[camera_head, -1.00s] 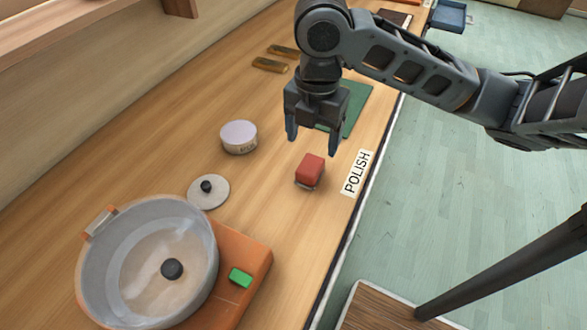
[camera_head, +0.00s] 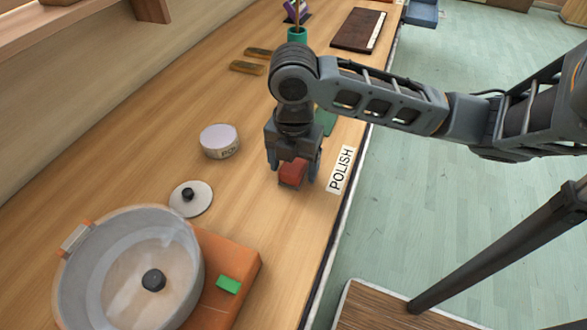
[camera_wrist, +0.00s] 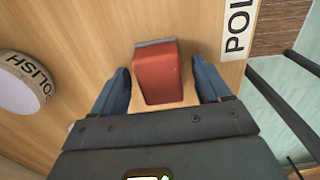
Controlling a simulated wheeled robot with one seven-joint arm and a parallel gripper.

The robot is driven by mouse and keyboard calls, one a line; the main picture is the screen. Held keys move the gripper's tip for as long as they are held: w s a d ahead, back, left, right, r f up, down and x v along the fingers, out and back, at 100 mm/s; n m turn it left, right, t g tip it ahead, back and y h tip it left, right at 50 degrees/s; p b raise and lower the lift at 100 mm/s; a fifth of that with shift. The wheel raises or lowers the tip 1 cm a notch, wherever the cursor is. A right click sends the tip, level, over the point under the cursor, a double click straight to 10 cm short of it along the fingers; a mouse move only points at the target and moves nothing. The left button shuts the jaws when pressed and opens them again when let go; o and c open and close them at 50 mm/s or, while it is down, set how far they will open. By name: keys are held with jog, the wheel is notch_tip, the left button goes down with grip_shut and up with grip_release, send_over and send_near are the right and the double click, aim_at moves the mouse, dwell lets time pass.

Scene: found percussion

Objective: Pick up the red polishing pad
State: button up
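The red polishing pad (camera_head: 292,173) is a small red block on the wooden bench, beside the POLISH label (camera_head: 341,169). My gripper (camera_head: 293,175) is low over it, pointing down, with a finger on each side of the pad. In the wrist view the pad (camera_wrist: 158,75) lies between the two open fingers of my gripper (camera_wrist: 161,85), with a grey strip along its far edge. A gap shows beside the pad on both sides, so the fingers look apart from it.
A round polish tin (camera_head: 219,141) and a grey disc with a black knob (camera_head: 190,198) stand to the left. A large clear-walled bowl on an orange base (camera_head: 232,262) with a green button is at front left. The bench edge runs close on the right.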

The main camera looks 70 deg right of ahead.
jog(key=c, duration=1)
jog(key=shift+c, duration=0.2)
jog(key=shift+r, duration=0.2)
jog(key=shift+r, duration=0.65)
notch_tip(320, 180, up, 2)
jog(key=shift+r+p, duration=0.15)
jog(key=shift+p, duration=0.2)
jog(key=s+d+r, duration=0.7)
jog(key=s, duration=0.2)
jog(key=shift+s, duration=0.15)
